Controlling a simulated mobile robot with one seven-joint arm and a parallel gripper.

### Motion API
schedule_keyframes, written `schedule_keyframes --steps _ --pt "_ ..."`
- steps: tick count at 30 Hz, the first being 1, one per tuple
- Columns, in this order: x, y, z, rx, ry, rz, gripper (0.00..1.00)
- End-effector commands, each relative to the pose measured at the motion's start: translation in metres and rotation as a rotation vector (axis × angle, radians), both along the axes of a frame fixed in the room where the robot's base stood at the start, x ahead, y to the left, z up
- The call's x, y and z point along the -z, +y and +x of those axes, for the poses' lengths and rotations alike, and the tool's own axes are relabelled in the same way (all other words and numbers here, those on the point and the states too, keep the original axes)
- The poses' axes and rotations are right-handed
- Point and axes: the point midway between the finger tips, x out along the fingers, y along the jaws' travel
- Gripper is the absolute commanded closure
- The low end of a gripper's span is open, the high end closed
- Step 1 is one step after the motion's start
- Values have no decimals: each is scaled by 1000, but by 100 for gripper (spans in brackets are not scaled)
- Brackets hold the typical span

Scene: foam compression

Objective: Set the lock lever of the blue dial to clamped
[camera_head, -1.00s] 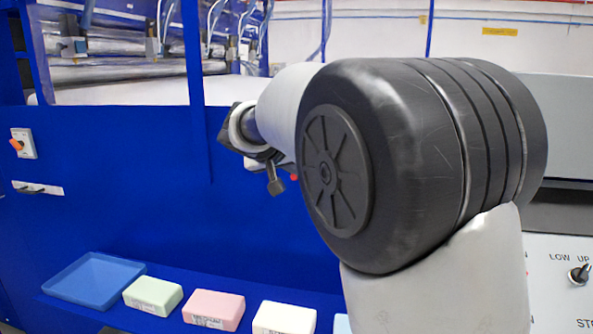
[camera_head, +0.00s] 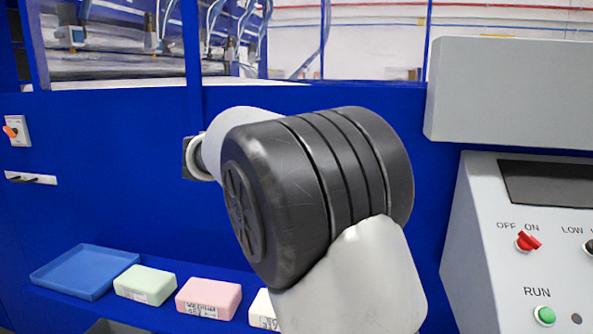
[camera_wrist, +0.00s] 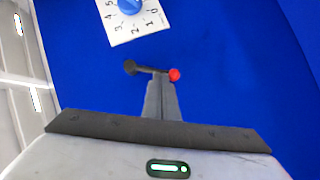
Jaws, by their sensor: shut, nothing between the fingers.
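The blue dial (camera_wrist: 128,5) sits at the top of the wrist view on a white plate (camera_wrist: 138,32) with black numbers, cut off by the picture's edge. Below the plate is the lock lever (camera_wrist: 152,69), a thin dark bar with a dark round end at left and a red ball at right, lying nearly level in the picture. My gripper (camera_wrist: 162,82) is shut and empty. Its fingertips overlap the bar near the red ball; I cannot tell whether they touch it. In the head view my arm hides the dial, the lever and the fingers.
A blue tray (camera_head: 40,281), a green block (camera_head: 146,284), a pink block (camera_head: 209,298) and a partly hidden white block (camera_head: 263,311) stand on a low blue ledge. A grey control panel (camera_head: 478,262) with switches stands at right. A small wall switch (camera_head: 11,131) is at far left.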

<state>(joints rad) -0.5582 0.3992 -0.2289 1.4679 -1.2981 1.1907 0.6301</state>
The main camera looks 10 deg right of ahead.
Motion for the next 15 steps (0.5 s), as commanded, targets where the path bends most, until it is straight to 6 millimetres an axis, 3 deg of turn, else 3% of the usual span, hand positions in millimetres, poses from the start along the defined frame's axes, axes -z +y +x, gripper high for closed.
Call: schedule_keyframes --steps 1,15 --pt "9 -1 0 0 19 -42 100" --pt "22 -16 -6 1 157 -377 100"
